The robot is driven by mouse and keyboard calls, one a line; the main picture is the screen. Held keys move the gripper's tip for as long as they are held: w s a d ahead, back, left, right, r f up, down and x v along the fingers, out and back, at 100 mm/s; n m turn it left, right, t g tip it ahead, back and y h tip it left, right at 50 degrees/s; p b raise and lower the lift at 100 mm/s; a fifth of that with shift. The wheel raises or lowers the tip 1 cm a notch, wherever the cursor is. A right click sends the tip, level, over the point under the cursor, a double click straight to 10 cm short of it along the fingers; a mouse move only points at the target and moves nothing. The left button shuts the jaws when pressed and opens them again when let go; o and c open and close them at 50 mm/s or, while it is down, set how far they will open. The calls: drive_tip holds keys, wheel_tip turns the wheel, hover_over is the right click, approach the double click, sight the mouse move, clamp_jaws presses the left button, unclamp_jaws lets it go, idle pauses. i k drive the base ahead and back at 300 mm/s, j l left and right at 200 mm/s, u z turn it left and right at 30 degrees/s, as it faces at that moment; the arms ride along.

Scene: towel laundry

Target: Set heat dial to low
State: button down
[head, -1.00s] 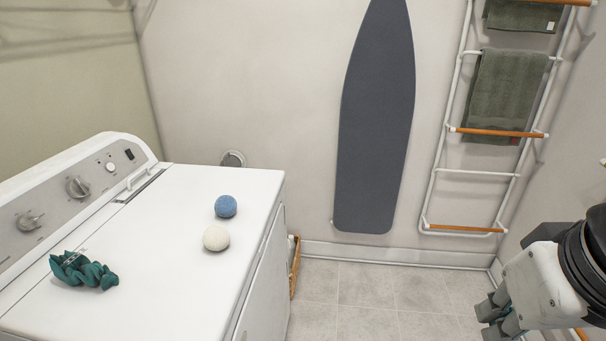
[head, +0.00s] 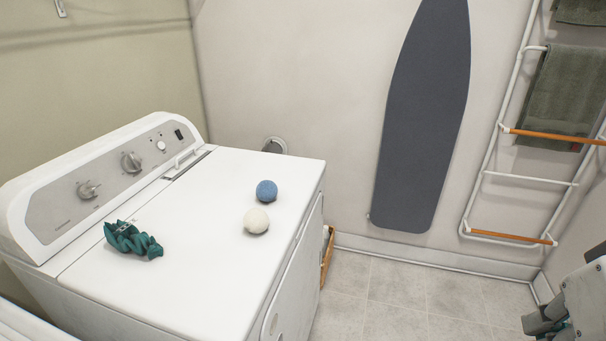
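The white dryer (head: 215,255) stands on the left with a tilted grey control panel (head: 60,205) at its back edge. The panel carries two large dials, a nearer left dial (head: 88,190) and a farther right dial (head: 131,162), plus a small white round knob (head: 161,146) and a dark switch (head: 178,134). The labels are too small to read, so I cannot tell which is the heat dial or its setting. My gripper (head: 543,322) is at the lower right edge, partly cut off, far from the panel. Its finger opening cannot be made out.
An ironing board (head: 422,120) and a towel ladder (head: 485,175) are at the wall. The tiled floor (head: 395,300) right of the dryer is clear.

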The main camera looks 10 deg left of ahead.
sight(85, 191)
drive_tip(key=l+u, duration=0.35)
drive_tip(key=l, duration=0.45)
drive_tip(key=u, duration=1.5)
drive_tip(key=i+l+u, duration=0.1)
drive_tip(key=l, duration=0.2)
drive_tip(key=i+l+u, duration=0.2)
drive_tip(key=l, duration=0.45)
drive_tip(key=i+l+u, duration=0.1)
drive_tip(key=i+l, duration=0.15)
drive_tip(key=l, duration=0.1)
